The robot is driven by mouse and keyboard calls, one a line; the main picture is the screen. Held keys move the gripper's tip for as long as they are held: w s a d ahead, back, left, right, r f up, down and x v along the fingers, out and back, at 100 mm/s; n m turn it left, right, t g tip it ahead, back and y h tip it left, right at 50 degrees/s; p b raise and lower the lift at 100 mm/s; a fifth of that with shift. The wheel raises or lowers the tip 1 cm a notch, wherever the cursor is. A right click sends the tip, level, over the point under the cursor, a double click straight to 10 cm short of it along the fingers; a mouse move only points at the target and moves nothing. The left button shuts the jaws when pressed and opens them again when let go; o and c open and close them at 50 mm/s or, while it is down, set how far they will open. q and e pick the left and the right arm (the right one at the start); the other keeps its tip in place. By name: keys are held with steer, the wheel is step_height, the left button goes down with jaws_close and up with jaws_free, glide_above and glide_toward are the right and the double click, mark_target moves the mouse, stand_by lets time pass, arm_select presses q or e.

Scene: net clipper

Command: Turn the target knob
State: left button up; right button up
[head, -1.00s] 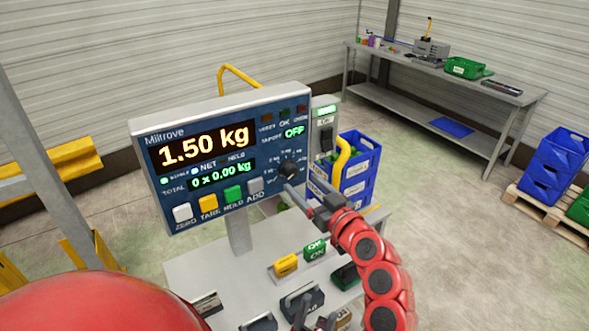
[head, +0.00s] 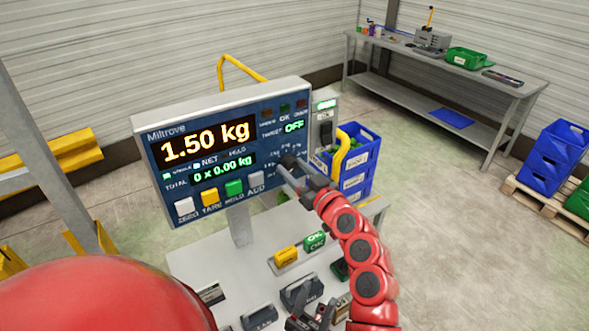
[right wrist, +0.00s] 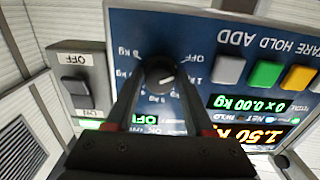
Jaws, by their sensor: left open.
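The target knob (head: 288,162) is a dark round dial on the right of the blue scale panel (head: 172,207). In the right wrist view the knob (right wrist: 160,75) shows a pale mark, with OFF and kg labels around it. The target readout (head: 294,127) shows OFF. My right gripper (head: 286,174) is at the knob. In the right wrist view its fingertips (right wrist: 160,72) lie on either side of the knob; I cannot tell whether they press it. My left gripper (head: 310,319) is open and empty, low over the table.
A yellow button (head: 285,254), a green button (head: 315,241) and dark weights (head: 302,292) are on the table below the panel. A grey switch box (head: 326,125) stands just right of the panel. Blue crates (head: 357,182) are behind it.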

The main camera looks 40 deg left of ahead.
jaws_close()
steer(key=shift+m, duration=0.4)
steer(key=shift+d+m+b, duration=0.1)
steer(key=shift+m+b, duration=0.35)
steer(key=shift+m, duration=0.15)
steer(key=shift+r+m, duration=0.1)
steer(key=shift+m, duration=0.7)
steer(key=shift+r+m, duration=0.1)
steer(key=shift+m, duration=2)
